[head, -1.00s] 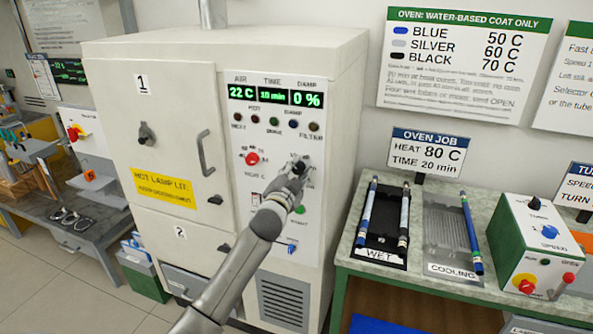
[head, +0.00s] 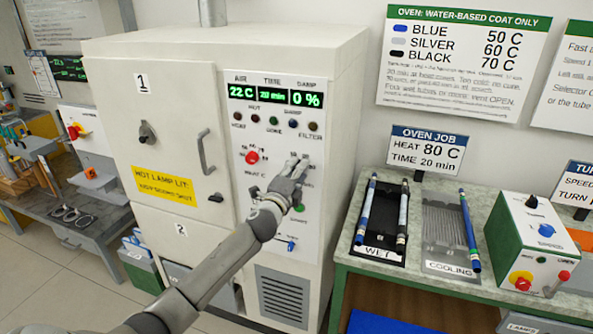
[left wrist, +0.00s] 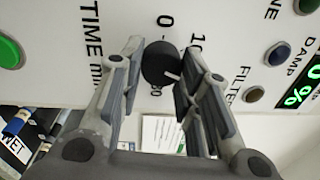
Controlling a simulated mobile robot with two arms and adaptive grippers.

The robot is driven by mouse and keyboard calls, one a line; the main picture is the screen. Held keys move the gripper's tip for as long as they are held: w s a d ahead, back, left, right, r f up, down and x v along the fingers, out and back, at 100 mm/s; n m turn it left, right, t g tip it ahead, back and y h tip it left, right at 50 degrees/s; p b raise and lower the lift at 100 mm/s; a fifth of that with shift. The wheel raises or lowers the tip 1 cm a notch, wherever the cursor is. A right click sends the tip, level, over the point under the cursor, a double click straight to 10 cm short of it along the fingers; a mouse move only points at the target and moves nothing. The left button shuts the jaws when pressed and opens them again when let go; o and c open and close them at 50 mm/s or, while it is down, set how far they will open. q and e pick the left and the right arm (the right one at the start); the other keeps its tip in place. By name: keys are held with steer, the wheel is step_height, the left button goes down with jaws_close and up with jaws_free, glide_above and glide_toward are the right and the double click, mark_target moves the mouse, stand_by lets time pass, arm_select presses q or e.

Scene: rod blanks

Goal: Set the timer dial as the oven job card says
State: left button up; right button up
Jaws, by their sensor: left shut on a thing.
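The oven job card (head: 427,150) reads heat 80 C and time 20 min. The oven's time display (head: 272,95) appears to read 20 min, beside 22 C air and 0 % damp. My left gripper (head: 298,164) is at the oven's control panel and covers the timer dial in the head view. In the left wrist view the black timer dial (left wrist: 160,64) sits between the fingertips of my left gripper (left wrist: 164,55), which is shut on it. A white pointer line shows on the dial; its exact setting is hard to read. My right gripper is not in view.
A red knob (head: 252,157) is left of my gripper on the panel, and a blue lever (head: 291,246) is below. The oven door handle (head: 206,152) sticks out further left. Right stands a bench with the wet rack (head: 380,253), cooling rack (head: 450,267) and green machine (head: 530,245).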

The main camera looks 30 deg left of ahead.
arm_select(q)
steer(key=shift+m, duration=0.9)
steer(key=shift+f, duration=0.1)
steer(key=o, duration=1)
steer(key=v, duration=1.2)
